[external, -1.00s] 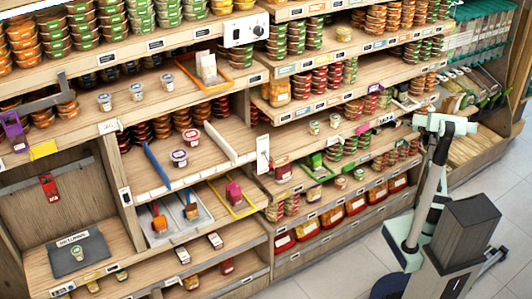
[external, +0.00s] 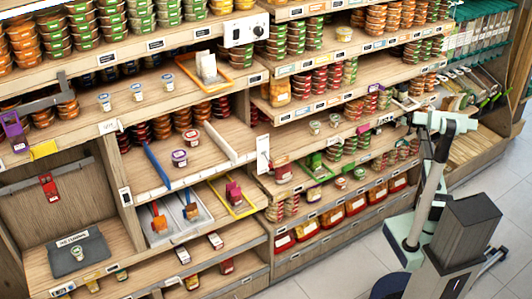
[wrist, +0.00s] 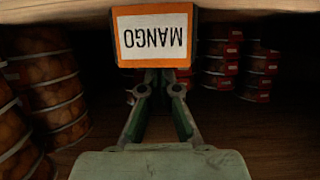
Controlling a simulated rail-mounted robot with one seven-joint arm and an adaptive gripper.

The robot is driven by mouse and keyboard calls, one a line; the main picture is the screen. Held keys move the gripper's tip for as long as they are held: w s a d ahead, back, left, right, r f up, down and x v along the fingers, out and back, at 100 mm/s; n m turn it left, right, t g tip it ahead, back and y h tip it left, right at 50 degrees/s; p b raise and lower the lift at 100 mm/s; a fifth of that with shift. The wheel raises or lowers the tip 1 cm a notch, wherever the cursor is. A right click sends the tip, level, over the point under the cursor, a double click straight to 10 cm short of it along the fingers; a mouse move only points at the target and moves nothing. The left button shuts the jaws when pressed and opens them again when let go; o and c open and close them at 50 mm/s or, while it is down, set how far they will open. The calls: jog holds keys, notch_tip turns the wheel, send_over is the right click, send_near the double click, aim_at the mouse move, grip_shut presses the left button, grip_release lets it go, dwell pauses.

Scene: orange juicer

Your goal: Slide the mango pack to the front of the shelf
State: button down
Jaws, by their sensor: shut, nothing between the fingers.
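The mango pack (wrist: 154,36) is a dark box with an orange-edged white label reading MANGO, upside down in the wrist view. It is at the top centre of that view, under a shelf board. My gripper (wrist: 158,88) is shut and empty, with its fingertips just below the label in the picture. Whether the fingertips touch the pack is unclear. In the external view my arm reaches into the right-hand shelves, where the fingertips and the mango pack are too small to make out.
In the wrist view, stacked tubs of orange food (wrist: 52,85) stand close on the left. Stacks of red-lidded tubs (wrist: 222,58) stand farther back on the right. A wooden board (wrist: 60,8) runs close overhead. Bare shelf floor (wrist: 240,125) lies at the lower right.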

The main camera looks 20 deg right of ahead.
jog(key=shift+s+a+f, duration=0.1)
jog(key=shift+s+f, duration=0.1)
jog(key=shift+f, duration=0.35)
jog(key=shift+s+f, duration=0.1)
jog(key=shift+s, duration=0.15)
jog(key=s+b, duration=0.2)
jog(key=s+d+b, duration=0.1)
jog(key=s+b, duration=0.2)
jog(key=s+d+b, duration=0.1)
jog(key=s+b, duration=0.1)
jog(key=b, duration=0.1)
jog(key=shift+s+d+f, duration=0.15)
jog(key=shift+s+d, duration=0.05)
jog(key=shift+s, duration=0.15)
jog(key=shift+s+d, duration=0.15)
jog(key=shift+s, duration=0.15)
jog(key=shift+r, duration=0.2)
jog(key=shift+w+r+b, duration=0.2)
jog(key=shift+r+b, duration=0.3)
jog(key=shift+r, duration=0.2)
jog(key=shift+b, duration=0.3)
jog(key=s+d+b, duration=0.1)
jog(key=s+d, duration=0.2)
jog(key=s, duration=0.8)
jog(key=shift+s+d+r, duration=0.25)
jog(key=shift+s, duration=0.05)
